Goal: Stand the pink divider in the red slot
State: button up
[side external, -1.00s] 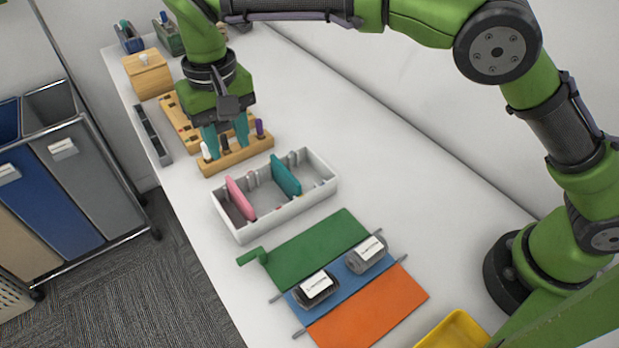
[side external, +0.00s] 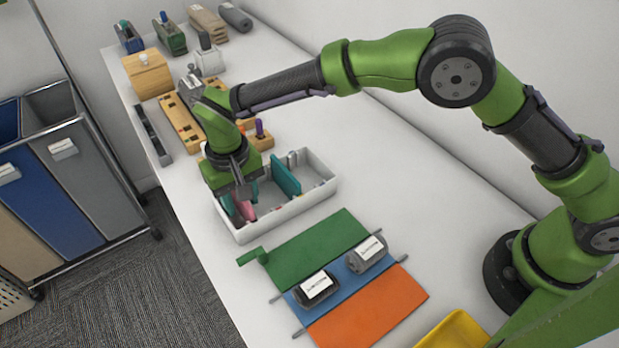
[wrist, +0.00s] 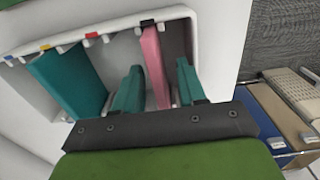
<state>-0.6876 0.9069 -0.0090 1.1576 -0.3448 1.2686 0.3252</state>
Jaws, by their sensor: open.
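The pink divider (side external: 245,212) stands upright in the left part of the white tray (side external: 290,214). My gripper (side external: 241,204) is low over the tray. In the wrist view its teal fingers (wrist: 159,72) are open, one on each side of the pink divider. Visible gaps show on both sides; the divider's lower part is partly hidden.
The teal divider (side external: 285,175) stands farther right in the tray. A wooden block with pens (side external: 262,139) is close behind the tray. A green, blue and orange mat (side external: 315,235) with two labelled objects lies in front.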

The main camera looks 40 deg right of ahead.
jog(key=shift+f, duration=0.2)
grip_shut()
notch_tip(320, 180, up, 15)
jog(key=d, duration=0.5)
notch_tip(320, 180, down, 11)
jog(key=shift+r, duration=0.2)
jog(key=shift+f, duration=2.1)
